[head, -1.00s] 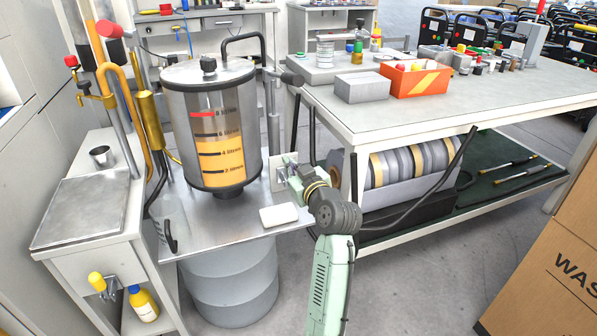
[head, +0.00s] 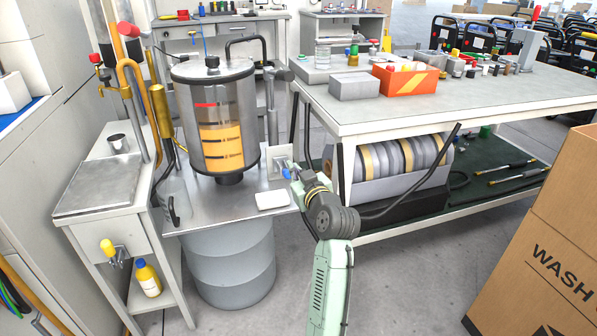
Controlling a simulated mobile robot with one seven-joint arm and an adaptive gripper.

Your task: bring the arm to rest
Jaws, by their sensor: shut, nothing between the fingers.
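My green arm reaches up from the bottom middle of the head view. Its end, my gripper (head: 288,173), is beside a small light grey plate or block at the right edge of the metal stand. The gripper is shut and holds nothing; its fingertips are small and partly hidden by the wrist. A small blue part shows at the gripper. The clear tank (head: 213,118) with orange liquid stands to the left of the gripper, apart from it.
The workbench (head: 470,95) is close on the right of my arm, with a grey roller unit (head: 400,165) on its lower shelf. A white pad (head: 272,200) lies on the stand. A side cart (head: 100,190) stands left; a cardboard box (head: 550,235) stands right. Floor shows between.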

